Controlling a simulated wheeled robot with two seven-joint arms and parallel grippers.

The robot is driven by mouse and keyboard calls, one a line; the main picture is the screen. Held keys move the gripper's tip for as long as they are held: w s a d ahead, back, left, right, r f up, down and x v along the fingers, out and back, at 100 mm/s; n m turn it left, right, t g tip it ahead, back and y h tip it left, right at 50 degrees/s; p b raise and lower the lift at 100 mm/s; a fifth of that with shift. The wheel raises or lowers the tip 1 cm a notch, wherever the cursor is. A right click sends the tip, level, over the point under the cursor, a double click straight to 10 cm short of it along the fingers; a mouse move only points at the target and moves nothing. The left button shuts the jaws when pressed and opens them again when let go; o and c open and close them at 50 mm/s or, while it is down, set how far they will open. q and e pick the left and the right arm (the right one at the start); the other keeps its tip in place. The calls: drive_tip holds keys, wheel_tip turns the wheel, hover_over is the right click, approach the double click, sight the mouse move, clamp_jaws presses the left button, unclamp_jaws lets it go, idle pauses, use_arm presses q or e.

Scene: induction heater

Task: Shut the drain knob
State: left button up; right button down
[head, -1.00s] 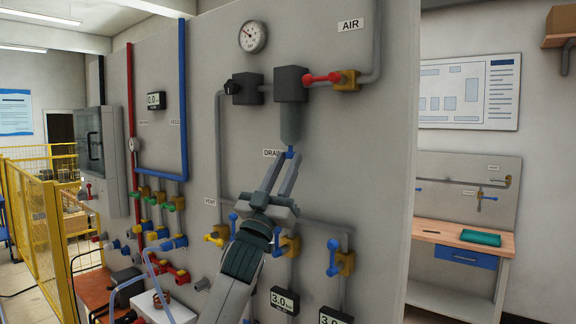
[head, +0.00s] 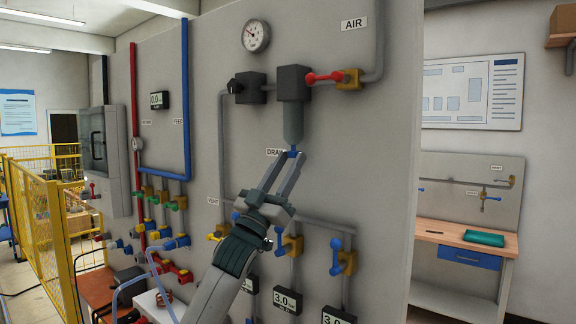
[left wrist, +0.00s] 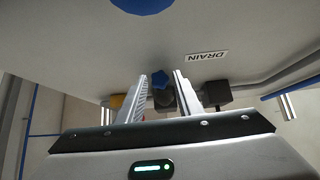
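The drain knob (head: 292,153) is a small blue knob under the grey filter bowl (head: 293,122) on the wall panel. My left gripper (head: 290,155) reaches up to it from below, its two fingers apart. In the left wrist view, which is upside down, the blue knob (left wrist: 160,80) lies between the fingertips of the gripper (left wrist: 161,76). A narrow gap shows on each side, and I cannot tell whether either finger touches. The DRAIN label (head: 275,153) is partly covered by a finger. The right gripper is not in view.
A red-handled valve (head: 324,77) and a gauge (head: 255,36) sit above on the panel. Blue-handled valves (head: 336,257) sit below, beside my arm. A grey pipe (head: 315,224) crosses the panel below the knob. A workbench (head: 465,236) stands at the right.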

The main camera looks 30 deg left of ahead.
use_arm(q)
drive_tip(key=b+v, duration=0.8)
drive_tip(key=v, duration=0.9)
drive_tip(key=shift+f+b, duration=0.2)
drive_tip(key=shift+b, duration=0.1)
drive_tip(key=shift+f, duration=0.1)
